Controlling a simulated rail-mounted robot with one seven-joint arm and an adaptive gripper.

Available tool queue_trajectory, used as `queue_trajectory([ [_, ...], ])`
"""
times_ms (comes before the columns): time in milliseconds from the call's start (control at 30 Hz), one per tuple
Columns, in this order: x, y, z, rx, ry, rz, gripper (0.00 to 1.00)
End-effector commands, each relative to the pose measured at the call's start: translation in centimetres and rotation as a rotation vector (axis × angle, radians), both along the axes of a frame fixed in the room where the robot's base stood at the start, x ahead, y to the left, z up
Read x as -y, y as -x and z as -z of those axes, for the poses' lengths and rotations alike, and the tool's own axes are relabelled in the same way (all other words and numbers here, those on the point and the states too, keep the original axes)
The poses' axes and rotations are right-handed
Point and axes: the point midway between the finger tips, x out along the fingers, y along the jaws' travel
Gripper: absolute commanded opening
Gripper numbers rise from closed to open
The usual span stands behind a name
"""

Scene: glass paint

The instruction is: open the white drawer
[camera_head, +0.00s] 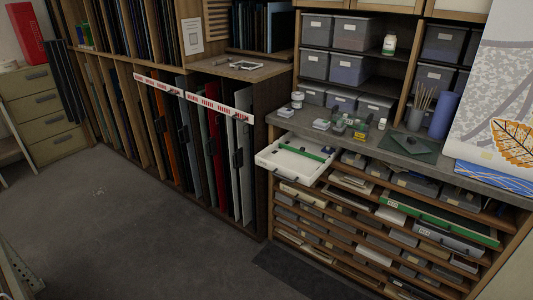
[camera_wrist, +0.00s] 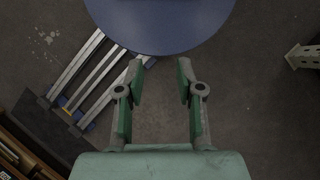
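The white drawer (camera_head: 290,160) is in the head view, just under the grey countertop at the left end of the wooden shelf unit. It sticks out well past the front of the unit, so its inside shows. A dark handle (camera_head: 277,174) is on its front, and a green strip and small items lie inside. How far its back end reaches under the countertop is hidden. My gripper (camera_wrist: 161,68) is in the wrist view, fingers apart, with only grey floor between them. The wrist view does not show the drawer, and the head view does not show my gripper.
Jars and small boxes stand on the countertop (camera_head: 400,150) above the drawer. Shelves of trays (camera_head: 350,225) lie below it. The floor (camera_head: 130,230) left of it is clear. In the wrist view, a blue round surface (camera_wrist: 160,22) and metal bars (camera_wrist: 90,75) are near my gripper.

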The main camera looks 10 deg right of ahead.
Motion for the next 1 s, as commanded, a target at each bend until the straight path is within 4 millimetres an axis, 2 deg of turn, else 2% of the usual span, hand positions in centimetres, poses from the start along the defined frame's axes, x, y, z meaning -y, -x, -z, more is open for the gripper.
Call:
queue_trajectory([
  [33, -0.4, -2.1, 0.9, 0.033, -0.001, -0.016, 0.37],
  [100, -0.9, -5.1, 1.2, 0.081, 0.003, -0.045, 0.37],
  [267, -1.5, -12.7, 0.9, 0.205, 0.049, -0.147, 0.37],
  [433, -2.0, -21.1, -0.8, 0.345, 0.124, -0.276, 0.37],
  [567, -2.7, -27.5, -3.2, 0.457, 0.198, -0.378, 0.37],
  [767, -4.1, -37.2, -9.1, 0.634, 0.34, -0.53, 0.37],
  [867, -5.0, -41.7, -13.1, 0.723, 0.425, -0.606, 0.37],
  [967, -6.0, -45.9, -17.9, 0.811, 0.523, -0.678, 0.37],
  [1000, -6.4, -47.5, -20.0, 0.847, 0.566, -0.705, 0.37],
])
